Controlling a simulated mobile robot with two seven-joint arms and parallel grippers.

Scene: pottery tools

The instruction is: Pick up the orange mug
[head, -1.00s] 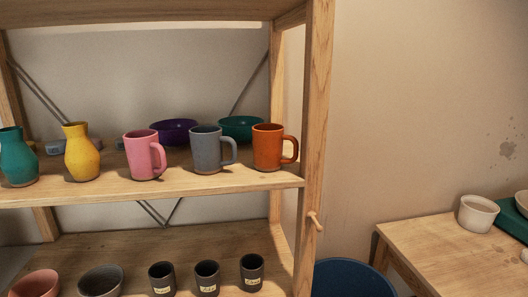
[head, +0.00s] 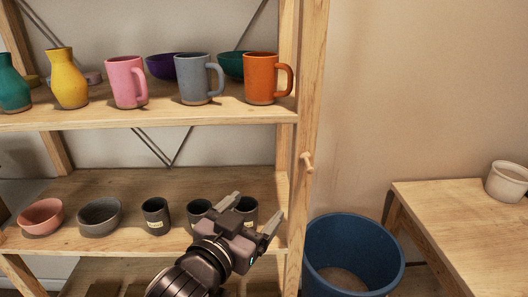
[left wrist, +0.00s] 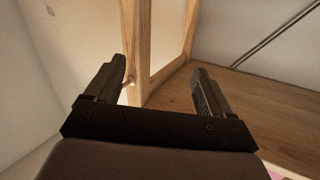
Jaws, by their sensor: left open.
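The orange mug (head: 261,79) stands upright at the right end of the upper shelf in the head view, its handle to the right, close to the wooden post. My left gripper (head: 256,212) is in front of the lower shelf, below the mug and apart from it. Its two fingers are spread and nothing is between them. In the left wrist view my left gripper (left wrist: 162,88) shows open, with the shelf post behind the fingers; the orange mug is not visible there. My right gripper is not in view.
A grey mug (head: 194,79) stands just left of the orange one, then a pink mug (head: 124,83) and a yellow vase (head: 68,78). A teal bowl (head: 231,65) sits behind. A peg (head: 307,161) sticks out of the post (head: 311,120). A blue bin (head: 352,235) stands lower right.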

